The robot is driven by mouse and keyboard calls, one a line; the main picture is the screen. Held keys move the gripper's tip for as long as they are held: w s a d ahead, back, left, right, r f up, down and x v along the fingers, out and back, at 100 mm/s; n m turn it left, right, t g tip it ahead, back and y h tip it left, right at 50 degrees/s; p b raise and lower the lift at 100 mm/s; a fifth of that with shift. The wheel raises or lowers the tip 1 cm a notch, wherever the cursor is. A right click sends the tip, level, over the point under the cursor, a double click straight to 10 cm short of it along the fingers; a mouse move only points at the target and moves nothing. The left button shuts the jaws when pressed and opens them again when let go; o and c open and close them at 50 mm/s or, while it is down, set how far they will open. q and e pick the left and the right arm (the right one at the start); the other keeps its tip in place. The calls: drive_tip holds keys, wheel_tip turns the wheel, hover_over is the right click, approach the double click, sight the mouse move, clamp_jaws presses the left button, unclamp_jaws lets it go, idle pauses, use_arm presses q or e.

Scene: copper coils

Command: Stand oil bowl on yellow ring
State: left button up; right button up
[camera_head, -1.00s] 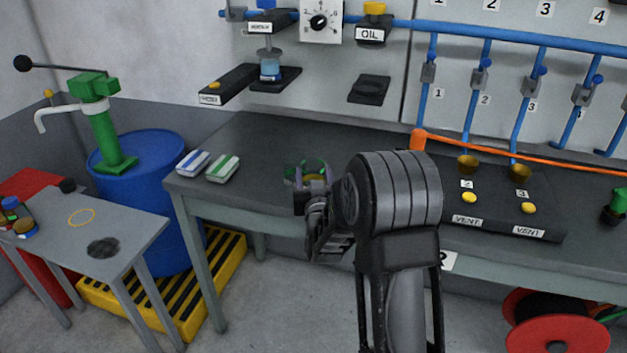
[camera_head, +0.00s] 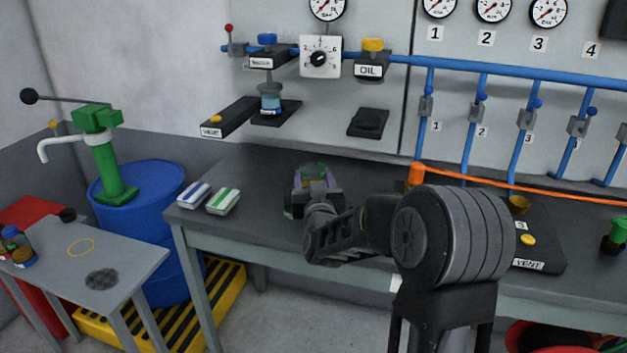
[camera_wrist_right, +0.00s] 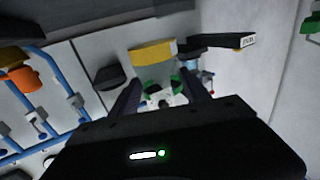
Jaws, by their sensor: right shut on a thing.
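My right gripper (camera_head: 316,178) is above the dark bench, its fingers pointing away toward the wall. My left gripper is not in view.
A white-and-blue block (camera_head: 194,195) and a white-and-green block (camera_head: 223,201) lie at the bench's left end. A blue drum (camera_head: 140,230) with a green pump stands between bench and small table. Small bottles (camera_head: 18,245) and a dark round patch (camera_head: 102,280) flank the ring.

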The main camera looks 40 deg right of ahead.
idle(0.4)
drive_tip(key=shift+r, duration=0.4)
drive_tip(key=a+f+n+t+y+p, duration=0.1)
drive_tip(key=a+f+y, duration=0.4)
drive_tip(key=a, duration=1)
drive_tip(key=a+f+n+t+y+p, duration=0.2)
drive_tip(key=a+f+n+y+p, duration=0.2)
drive_tip(key=a, duration=1)
drive_tip(key=shift+w+a+f+n+y+p, duration=0.15)
drive_tip(key=shift+a+f+n+y+p, duration=0.25)
drive_tip(key=shift+n, duration=0.4)
drive_tip(key=shift+w, duration=0.1)
